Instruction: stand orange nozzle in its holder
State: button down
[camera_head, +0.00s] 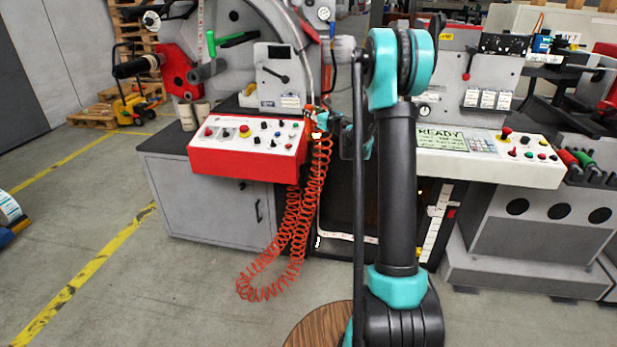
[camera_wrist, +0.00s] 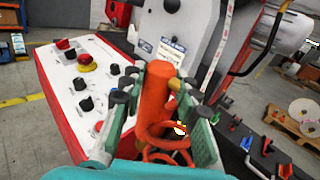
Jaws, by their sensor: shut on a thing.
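The orange nozzle (camera_wrist: 154,92) stands roughly upright in the wrist view, between the green-padded fingers of my gripper (camera_wrist: 158,98). The fingers press on it from both sides. Its orange coiled hose (camera_wrist: 168,140) runs from its lower end toward my wrist. In the head view the coiled hose (camera_head: 300,215) hangs in long loops down to the floor. My gripper there is small and partly hidden beside the right end of the red-edged control panel. I cannot make out the nozzle's holder for certain in either view.
The red-edged control panel (camera_head: 247,151) with knobs lies just left of my gripper; it also shows in the wrist view (camera_wrist: 82,80). A white-faced machine plate (camera_head: 281,78) rises behind. A second console (camera_head: 490,154) stands to the right. A round wooden top (camera_head: 305,328) is at the bottom.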

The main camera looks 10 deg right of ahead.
jog(key=shift+w+r+m, duration=0.25)
jog(key=shift+r+m, duration=0.05)
jog(key=shift+r, duration=0.4)
notch_tip(320, 180, down, 20)
jog(key=shift+r, duration=0.25)
jog(key=c, duration=1.4)
grip_release()
